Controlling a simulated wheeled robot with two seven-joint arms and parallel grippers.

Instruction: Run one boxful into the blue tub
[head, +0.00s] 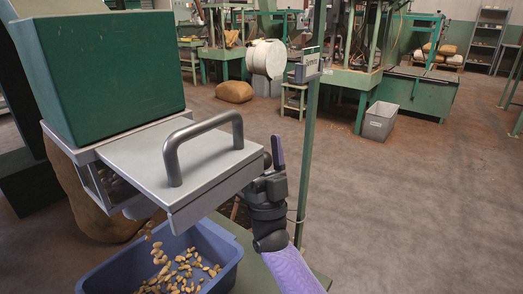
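The green hopper (110,75) stands at upper left. In front of it is a grey metal box (165,160) with a flat top and a dark arched handle (205,138). The blue tub (228,262) is below the box, at the bottom of the view. Several tan nuts (178,272) lie in it, and a few show between the box's underside and the tub, seemingly falling. My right gripper (273,153) is at the box's right side, apart from the handle in the picture. Whether its fingers are closed or touch the box is unclear. My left gripper is not in view.
A green post (309,150) rises just right of my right gripper. A full brown sack (92,205) is behind the tub at left. A grey bin (380,121) and green machine benches stand farther back. Open floor (420,210) lies to the right.

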